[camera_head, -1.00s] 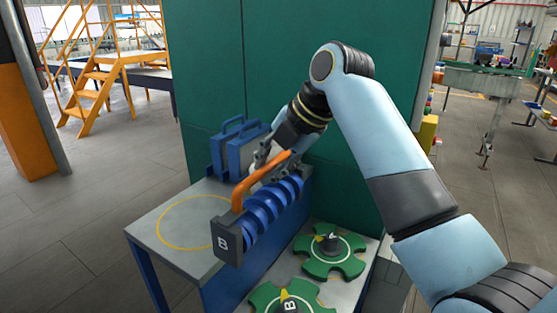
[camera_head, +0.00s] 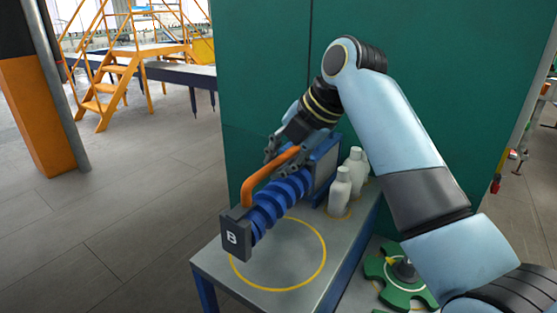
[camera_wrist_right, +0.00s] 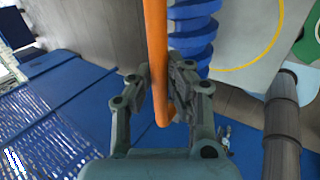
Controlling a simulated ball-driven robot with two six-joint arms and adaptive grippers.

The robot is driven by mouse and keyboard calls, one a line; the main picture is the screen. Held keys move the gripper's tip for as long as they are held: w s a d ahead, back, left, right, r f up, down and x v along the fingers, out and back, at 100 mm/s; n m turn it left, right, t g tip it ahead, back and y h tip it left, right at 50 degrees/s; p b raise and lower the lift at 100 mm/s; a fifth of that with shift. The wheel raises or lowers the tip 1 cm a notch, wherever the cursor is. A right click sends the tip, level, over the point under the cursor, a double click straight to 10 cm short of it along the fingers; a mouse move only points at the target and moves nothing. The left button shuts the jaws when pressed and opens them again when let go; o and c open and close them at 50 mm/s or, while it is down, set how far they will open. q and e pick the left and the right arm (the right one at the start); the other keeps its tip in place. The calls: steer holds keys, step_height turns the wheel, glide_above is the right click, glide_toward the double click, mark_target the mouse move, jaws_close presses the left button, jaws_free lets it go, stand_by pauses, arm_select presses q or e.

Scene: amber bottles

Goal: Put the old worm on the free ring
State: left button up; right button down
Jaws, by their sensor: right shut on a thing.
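The worm is a blue screw (camera_head: 282,196) with a dark end block marked B (camera_head: 236,236) and an orange handle (camera_head: 262,174). My right gripper (camera_head: 284,152) is shut on the orange handle, at the end away from the block. In the right wrist view, its fingers (camera_wrist_right: 160,82) close around the handle (camera_wrist_right: 156,40), with the blue screw (camera_wrist_right: 192,30) beside it. A yellow ring (camera_head: 322,262) is marked on the grey table top (camera_head: 222,264). The worm is over the ring's upper left side in the picture; the ring's interior is bare. My left gripper is not in view.
Two pale bottles (camera_head: 340,188) stand on the table right of the worm. A blue thing (camera_head: 324,158) stands behind the gripper. A green star-shaped part (camera_head: 398,284) lies lower at right. A green wall (camera_head: 420,100) rises behind the table.

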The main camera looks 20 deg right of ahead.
mark_target(286, 198)
steer(key=shift+s+d+f+b, duration=0.1)
steer(key=shift+f+b, duration=0.15)
steer(key=shift+b, duration=0.15)
steer(key=shift+f+b, duration=0.3)
steer(key=shift+f, duration=0.05)
step_height(286, 198, down, 2)
steer(key=shift+f+b, duration=0.1)
steer(key=shift+b, duration=1.1)
steer(key=shift+f+b, duration=0.7)
steer(key=shift+b, duration=0.05)
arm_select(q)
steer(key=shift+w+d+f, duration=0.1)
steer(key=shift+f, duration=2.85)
arm_select(e)
steer(key=shift+f, duration=1.55)
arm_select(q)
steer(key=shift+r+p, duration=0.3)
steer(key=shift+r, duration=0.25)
arm_select(e)
steer(key=shift+s+d, duration=0.25)
steer(key=shift+s, duration=0.1)
steer(key=shift+f, duration=0.25)
